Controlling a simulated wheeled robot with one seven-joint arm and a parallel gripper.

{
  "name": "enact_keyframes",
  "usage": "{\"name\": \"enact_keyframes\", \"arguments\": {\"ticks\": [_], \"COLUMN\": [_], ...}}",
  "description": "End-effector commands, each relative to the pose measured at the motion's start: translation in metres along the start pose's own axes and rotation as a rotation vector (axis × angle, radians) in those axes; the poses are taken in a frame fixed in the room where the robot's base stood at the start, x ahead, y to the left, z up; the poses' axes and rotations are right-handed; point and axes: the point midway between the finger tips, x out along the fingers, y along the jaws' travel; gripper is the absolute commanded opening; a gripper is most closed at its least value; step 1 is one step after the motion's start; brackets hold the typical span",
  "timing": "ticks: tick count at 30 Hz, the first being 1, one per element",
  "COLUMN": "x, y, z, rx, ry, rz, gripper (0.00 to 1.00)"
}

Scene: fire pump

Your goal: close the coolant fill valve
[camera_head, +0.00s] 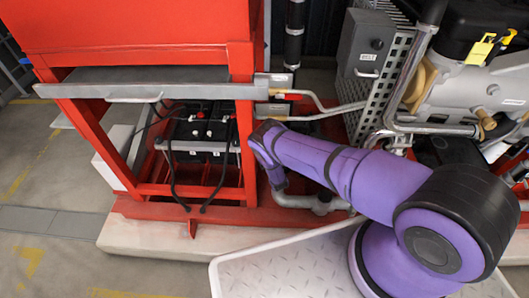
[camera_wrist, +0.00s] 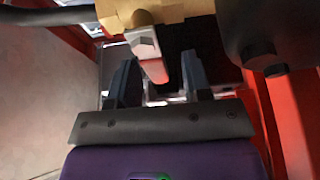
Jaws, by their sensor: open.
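In the wrist view, my gripper (camera_wrist: 158,62) is open, with its two dark fingers apart and pointing up the picture. A valve with a brass-coloured body (camera_wrist: 165,12) is at the top centre. Its short grey lever (camera_wrist: 147,45), with a pale reddish end, hangs down into the gap between the fingers. I see no clear contact between the fingers and the lever. I cannot tell from this view whether the valve is open or closed. In the head view my purple arm reaches left to the red frame; my fingers and the valve are hidden there.
A dark rounded part (camera_wrist: 262,35) is close on the right in the wrist view. In the head view, a red steel frame (camera_head: 242,125) holds batteries (camera_head: 200,125) with black cables. A grey control box (camera_head: 366,45) and pipes (camera_head: 320,108) stand near my arm. Open floor lies left.

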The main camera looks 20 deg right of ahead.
Motion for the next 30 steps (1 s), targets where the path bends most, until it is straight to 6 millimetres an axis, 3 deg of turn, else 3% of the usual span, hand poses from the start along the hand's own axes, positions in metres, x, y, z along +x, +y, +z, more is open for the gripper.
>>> {"name": "enact_keyframes", "arguments": {"ticks": [15,21,30], "x": [-0.086,-0.098,-0.098], "y": [0.0,0.0,0.0], "z": [-0.001,-0.001,0.0], "rx": [-0.001,0.0,0.0], "ry": [0.0,0.001,0.001], "rz": [-0.001,0.0,0.0], "gripper": [0.45,0.45,0.45]}}
